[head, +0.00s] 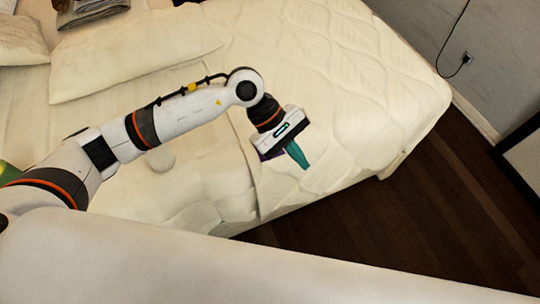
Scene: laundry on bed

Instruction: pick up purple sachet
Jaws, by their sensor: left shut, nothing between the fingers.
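My left gripper (298,156) hangs over the cream bed (330,60), near its edge by the dark floor. Its teal fingers are shut and hold nothing, pointing down toward the bedding. A small dark purple patch (266,156), which looks like the purple sachet, shows just left of the fingers. The gripper's body hides most of it, so I cannot tell its full shape or whether the fingers touch it. My right gripper is not in view.
Cream pillows (140,62) lie at the upper left, with dark grey folded cloth (90,10) behind. A small pale round thing (161,161) lies below my left arm. Something green (8,172) shows at the left edge. The quilt right of the gripper is clear.

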